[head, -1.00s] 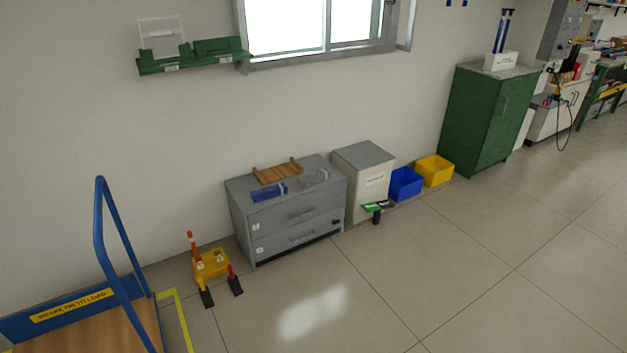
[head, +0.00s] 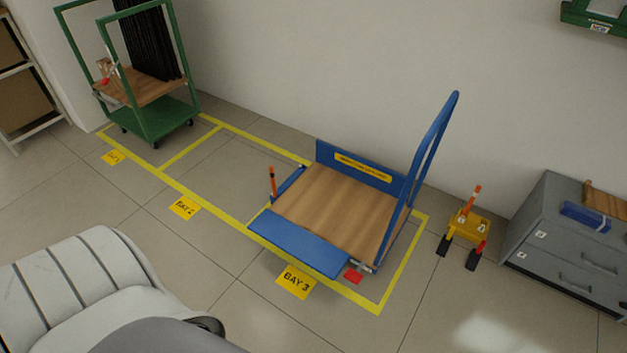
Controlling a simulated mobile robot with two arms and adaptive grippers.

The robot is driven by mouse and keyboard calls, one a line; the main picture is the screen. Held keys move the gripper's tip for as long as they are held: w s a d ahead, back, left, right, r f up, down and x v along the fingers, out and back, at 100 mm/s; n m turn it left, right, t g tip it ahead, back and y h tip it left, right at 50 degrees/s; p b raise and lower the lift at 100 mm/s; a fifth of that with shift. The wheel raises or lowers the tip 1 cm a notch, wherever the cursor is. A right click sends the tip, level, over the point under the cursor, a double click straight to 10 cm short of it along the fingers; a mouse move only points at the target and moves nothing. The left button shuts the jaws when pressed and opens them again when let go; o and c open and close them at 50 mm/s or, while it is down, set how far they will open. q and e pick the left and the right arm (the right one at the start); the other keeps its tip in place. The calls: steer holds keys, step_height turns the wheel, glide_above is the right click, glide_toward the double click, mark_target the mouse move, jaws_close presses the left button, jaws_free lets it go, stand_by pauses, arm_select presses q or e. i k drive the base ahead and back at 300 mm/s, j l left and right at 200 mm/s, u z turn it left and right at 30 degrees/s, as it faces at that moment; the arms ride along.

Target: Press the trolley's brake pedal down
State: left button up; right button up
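Two trolleys show in the head view. A blue trolley (head: 325,215) with a wooden deck and a tall blue handle stands in the bay marked BAY 3. A red pedal (head: 353,276) sticks out low at its front right corner, close to the floor; whether it is up or down I cannot tell. A green trolley (head: 150,118) with a wooden shelf and dark hanging material stands in the far left bay. A small red part (head: 105,82) shows on its left side. Neither of my grippers is in view.
Yellow floor lines (head: 225,220) mark the bays; the middle one, BAY 2 (head: 184,207), is empty. A yellow stand with red and orange parts (head: 468,225) and a grey drawer cabinet (head: 565,245) are on the right. A white shelf (head: 25,95) is far left. Open floor lies in front.

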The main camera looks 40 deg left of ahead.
mark_target(354, 276)
steer(key=u, duration=0.75)
